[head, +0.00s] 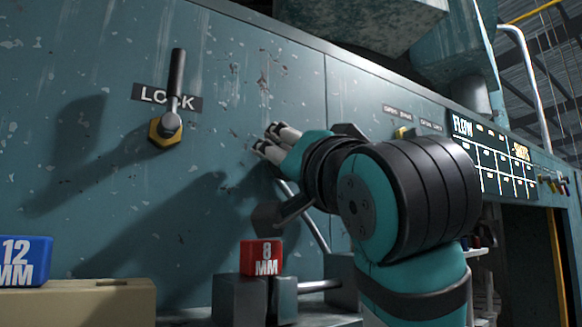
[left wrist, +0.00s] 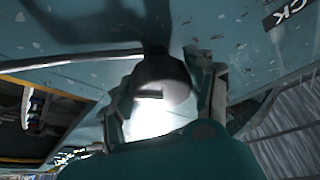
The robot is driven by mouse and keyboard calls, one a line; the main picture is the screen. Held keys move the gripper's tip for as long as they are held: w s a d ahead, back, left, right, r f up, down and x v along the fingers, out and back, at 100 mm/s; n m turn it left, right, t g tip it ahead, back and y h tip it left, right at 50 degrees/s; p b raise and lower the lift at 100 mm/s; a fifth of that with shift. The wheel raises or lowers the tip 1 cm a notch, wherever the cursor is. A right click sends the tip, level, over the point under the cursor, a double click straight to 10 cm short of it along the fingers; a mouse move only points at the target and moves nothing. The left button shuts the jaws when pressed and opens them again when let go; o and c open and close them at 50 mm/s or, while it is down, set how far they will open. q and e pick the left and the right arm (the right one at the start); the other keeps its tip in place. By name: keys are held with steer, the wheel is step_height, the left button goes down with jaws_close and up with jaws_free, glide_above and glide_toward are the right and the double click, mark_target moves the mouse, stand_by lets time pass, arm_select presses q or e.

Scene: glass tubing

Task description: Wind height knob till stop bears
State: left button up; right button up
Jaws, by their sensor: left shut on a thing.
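In the left wrist view a dark, rounded knob (left wrist: 162,78), probably the height knob, sits between the two fingers of my left gripper (left wrist: 163,88). The gripper is shut on it, close to the teal panel (left wrist: 100,22). A bright glare covers the space below the knob. In the head view a teal and black arm of mine reaches from the lower right, and its pale fingertips (head: 272,143) are by the panel, right of the LOCK lever. The knob cannot be made out there. No stop can be clearly identified. My right gripper is not seen.
A dark lever (head: 177,82) with a brass nut stands beside the LOCK label. A red 8 MM block (head: 261,257) sits on grey metal below. A blue 12 MM block (head: 24,261) rests on a tan block (head: 95,303). A bent metal rod (head: 314,222) passes near the gripper.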

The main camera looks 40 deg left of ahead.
arm_select(q)
steer(key=shift+m+h, duration=0.4)
steer(key=shift+m, duration=0.6)
steer(key=shift+r, duration=0.1)
steer(key=o, duration=1.2)
steer(key=shift+a, duration=0.15)
steer(key=v, duration=1.2)
steer(key=shift+f, duration=0.2)
steer(key=shift+c, duration=0.2)
